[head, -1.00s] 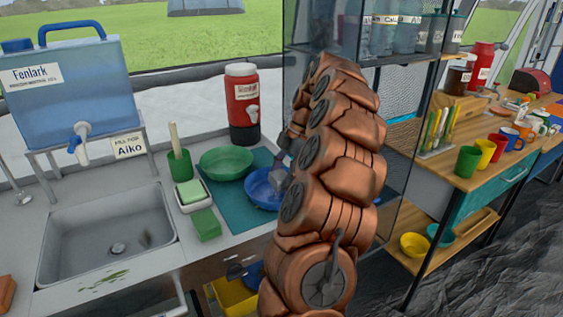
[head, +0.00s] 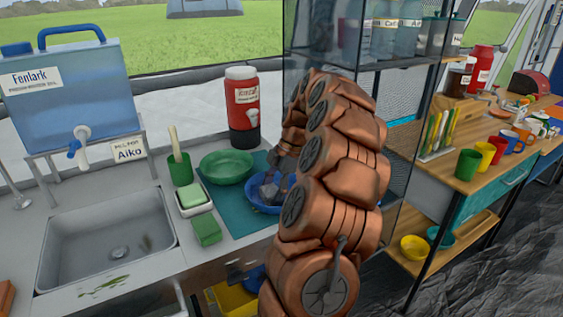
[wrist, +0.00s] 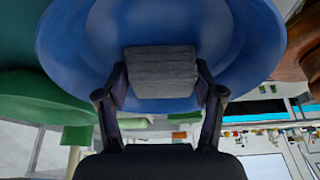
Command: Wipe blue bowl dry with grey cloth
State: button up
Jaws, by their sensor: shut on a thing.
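The blue bowl (head: 258,207) sits on the teal mat beside the sink, partly hidden by my arm and gripper in the head view. It fills the upper part of the wrist view (wrist: 70,45), with its inside facing the camera. My gripper (wrist: 161,78) is shut on the folded grey cloth (wrist: 160,62), with one finger at each side. The cloth is in front of the inside of the bowl. Whether it touches the surface I cannot tell. In the head view my gripper (head: 272,187) is over the bowl, and its fingers are hard to make out.
A green bowl (head: 227,166) is just left of the blue bowl on the teal mat (head: 233,217). Nearby are a soap dish (head: 192,197), a green sponge (head: 207,232), a brush cup (head: 180,170) and a red jug (head: 242,110). A glass-sided shelf stands to the right.

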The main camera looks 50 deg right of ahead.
jog(key=shift+s+d, duration=0.25)
jog(key=shift+d, duration=0.4)
jog(key=shift+s+d, duration=0.25)
jog(key=shift+d, duration=0.35)
jog(key=shift+s+d+r, duration=0.1)
jog(key=shift+s+d, duration=0.05)
jog(key=shift+d, duration=0.05)
notch_tip(320, 180, up, 8)
jog(key=p, duration=0.1)
jog(key=shift+p, duration=0.4)
jog(key=shift+a, duration=0.15)
